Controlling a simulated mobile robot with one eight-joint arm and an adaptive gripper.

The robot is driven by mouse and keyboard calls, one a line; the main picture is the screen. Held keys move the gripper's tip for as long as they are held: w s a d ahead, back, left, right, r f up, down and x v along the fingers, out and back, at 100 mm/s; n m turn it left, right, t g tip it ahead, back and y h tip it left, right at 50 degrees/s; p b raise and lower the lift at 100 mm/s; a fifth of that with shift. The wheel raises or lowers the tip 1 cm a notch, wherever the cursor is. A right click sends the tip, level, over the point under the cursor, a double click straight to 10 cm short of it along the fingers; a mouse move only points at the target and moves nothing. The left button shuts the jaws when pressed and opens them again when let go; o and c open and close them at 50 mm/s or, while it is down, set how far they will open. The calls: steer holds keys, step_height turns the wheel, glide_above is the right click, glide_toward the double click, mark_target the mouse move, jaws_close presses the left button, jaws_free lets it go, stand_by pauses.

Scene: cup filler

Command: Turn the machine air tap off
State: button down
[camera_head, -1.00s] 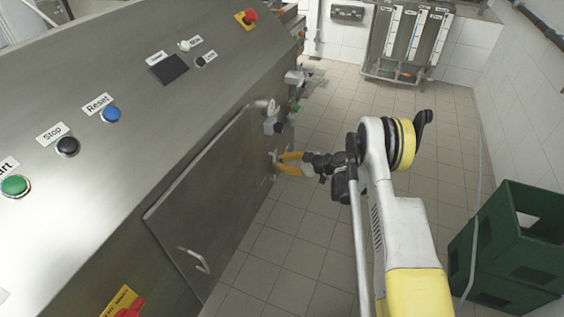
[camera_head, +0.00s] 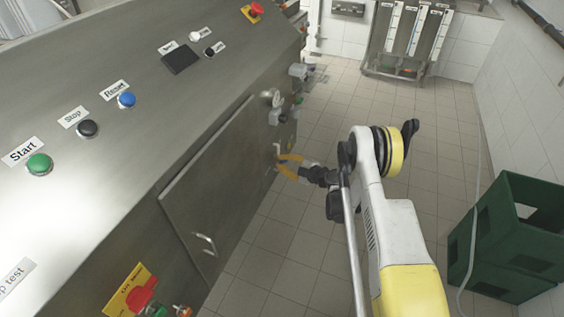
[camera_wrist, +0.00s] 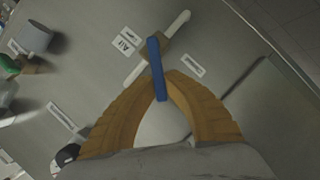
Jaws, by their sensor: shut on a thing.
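The air tap has a blue lever (camera_wrist: 155,62) on a small brass body, with a pale pipe (camera_wrist: 178,24) running diagonally through it. A small label reading "Air" (camera_wrist: 124,44) is beside it on the steel panel. The lever lies at an angle across the pipe line. My gripper (camera_wrist: 161,90) has yellow-orange fingers shut on the lower end of the lever. In the head view my gripper (camera_head: 279,162) is at the machine's side, past the cabinet door; the lever itself cannot be made out there.
The steel machine (camera_head: 125,190) fills the left, with Start, Stop and Reset buttons and a closed door (camera_head: 215,185). Grey fittings (camera_wrist: 35,38) project near the tap. Green crates (camera_head: 510,240) stand at the right. Tiled floor between is clear.

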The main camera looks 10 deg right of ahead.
steer(key=shift+a, duration=0.1)
stand_by(0.4)
steer(key=c, duration=1.4)
jaws_free()
steer(key=shift+c, duration=0.2)
step_height(320, 180, up, 10)
steer(key=shift+c, duration=0.5)
